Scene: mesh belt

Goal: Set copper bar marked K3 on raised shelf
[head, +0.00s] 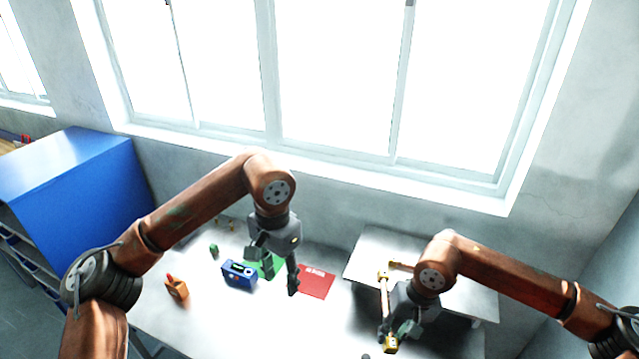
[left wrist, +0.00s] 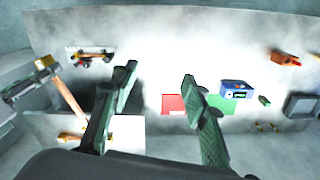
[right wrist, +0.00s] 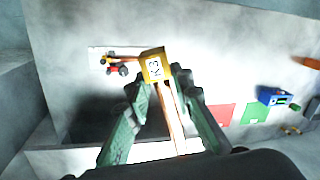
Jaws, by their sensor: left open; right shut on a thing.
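The copper bar marked K3 (right wrist: 168,105) has yellow end blocks, and the K3 label shows on its near block (right wrist: 153,67) in the right wrist view. My right gripper (head: 398,322) is shut on this bar. In the head view the bar's far end overlaps the front edge of the raised shelf (head: 375,243); the exact height above it is unclear. The white shelf also shows in the left wrist view (left wrist: 140,135). Another yellow-ended piece (head: 398,265) lies on the shelf, partly hidden by my arm. My left gripper (head: 273,268) is open and empty above the table.
On the table (head: 190,325) lie a red mat (head: 316,282), a green mat (head: 270,268), a blue device (head: 239,273) and an orange item (head: 177,288). A white plate with small red and yellow pieces (right wrist: 116,64) lies near the right gripper. A window stands behind.

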